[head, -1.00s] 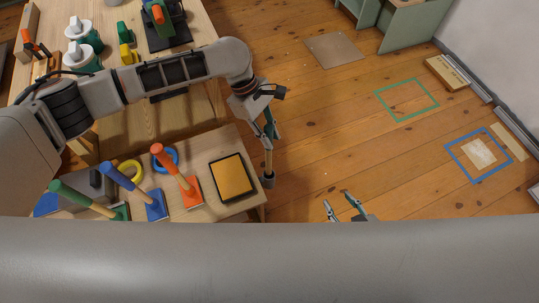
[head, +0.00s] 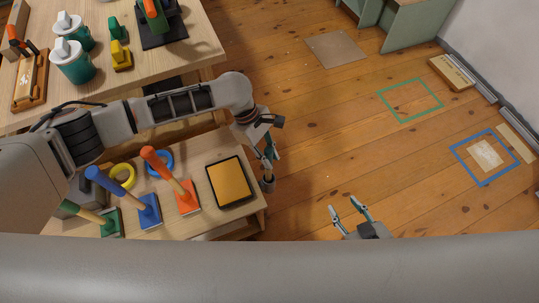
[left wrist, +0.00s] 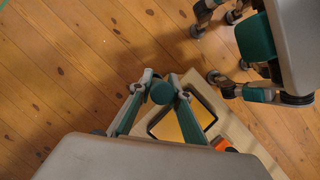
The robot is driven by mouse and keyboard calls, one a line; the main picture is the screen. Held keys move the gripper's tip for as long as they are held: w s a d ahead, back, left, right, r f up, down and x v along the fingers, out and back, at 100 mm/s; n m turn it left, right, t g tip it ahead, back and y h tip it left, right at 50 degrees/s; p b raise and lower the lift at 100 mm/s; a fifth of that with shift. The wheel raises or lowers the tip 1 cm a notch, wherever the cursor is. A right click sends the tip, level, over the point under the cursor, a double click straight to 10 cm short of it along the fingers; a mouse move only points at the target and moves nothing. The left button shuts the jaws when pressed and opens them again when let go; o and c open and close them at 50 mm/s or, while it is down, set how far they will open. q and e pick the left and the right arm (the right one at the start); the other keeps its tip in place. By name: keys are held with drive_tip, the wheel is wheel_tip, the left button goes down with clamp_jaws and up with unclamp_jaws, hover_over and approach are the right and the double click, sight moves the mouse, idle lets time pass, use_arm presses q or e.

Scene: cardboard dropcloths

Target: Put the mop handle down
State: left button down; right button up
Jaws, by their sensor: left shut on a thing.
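My left gripper (head: 268,152) is shut on the mop handle (head: 267,184), just off the right edge of the low table (head: 215,147). In the left wrist view the fingers (left wrist: 162,86) close around the handle's round teal top (left wrist: 162,93). I cannot tell whether its lower end touches anything. My right gripper (head: 349,212) is open and empty over the wooden floor.
The low table holds a tray with a yellow pad (head: 231,181) and orange (head: 172,178), blue (head: 127,194) and green-handled tools. A workbench (head: 190,60) stands behind. The floor has green (head: 411,99) and blue (head: 486,156) taped squares; the middle floor is clear.

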use_arm(q)
drive_tip(key=c, duration=1.9)
unclamp_jaws()
